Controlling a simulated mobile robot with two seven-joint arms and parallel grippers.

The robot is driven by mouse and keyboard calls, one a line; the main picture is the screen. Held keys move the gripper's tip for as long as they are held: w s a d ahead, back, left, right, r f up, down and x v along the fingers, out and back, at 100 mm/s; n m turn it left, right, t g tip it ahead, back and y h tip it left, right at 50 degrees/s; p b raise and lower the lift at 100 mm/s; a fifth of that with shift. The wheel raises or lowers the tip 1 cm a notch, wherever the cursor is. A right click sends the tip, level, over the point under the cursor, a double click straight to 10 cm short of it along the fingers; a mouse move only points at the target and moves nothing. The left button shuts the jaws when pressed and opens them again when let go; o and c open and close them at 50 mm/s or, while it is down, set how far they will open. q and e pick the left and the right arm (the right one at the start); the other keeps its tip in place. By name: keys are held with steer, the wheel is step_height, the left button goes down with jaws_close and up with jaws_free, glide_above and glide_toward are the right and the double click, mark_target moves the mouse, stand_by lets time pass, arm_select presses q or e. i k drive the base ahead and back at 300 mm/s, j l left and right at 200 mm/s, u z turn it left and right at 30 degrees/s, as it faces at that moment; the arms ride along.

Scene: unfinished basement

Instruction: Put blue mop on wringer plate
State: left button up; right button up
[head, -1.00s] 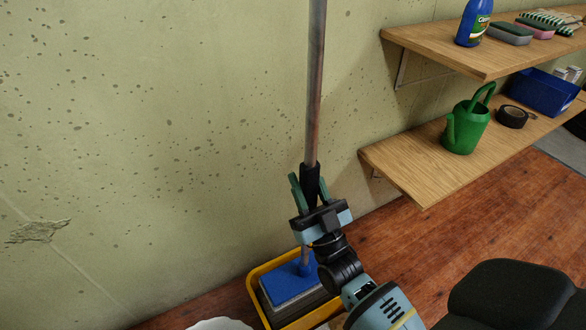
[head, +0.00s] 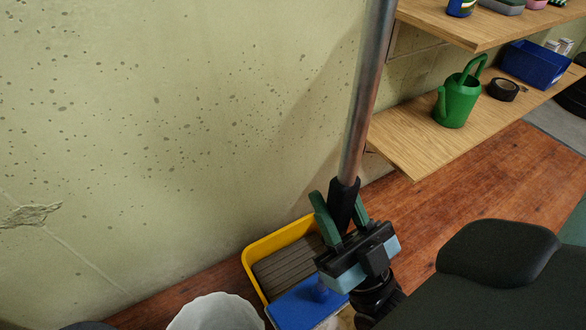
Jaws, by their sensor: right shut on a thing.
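The blue mop has a long grey metal handle (head: 370,90), a black grip and a flat blue head (head: 308,303). My right gripper (head: 343,212) is shut on the black grip, with its green fingers on either side. The handle stands nearly upright, leaning a little to the right at its top. The grey ribbed wringer plate (head: 289,264) lies in the yellow bucket (head: 259,246). The mop head shows in front of the plate, over the near part of the bucket, leaving much of the plate bare. My gripper partly hides the head. My left gripper is not in view.
A white rounded object (head: 214,314) stands left of the bucket. Wooden shelves (head: 410,150) on the right hold a green watering can (head: 458,101), black tape (head: 503,89) and a blue bin (head: 536,64). The speckled wall is close behind the bucket.

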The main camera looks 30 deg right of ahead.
mark_target(297, 266)
steer(key=k+j, duration=0.4)
steer(key=k, duration=0.15)
steer(key=k+j, duration=0.45)
steer(key=k, duration=0.15)
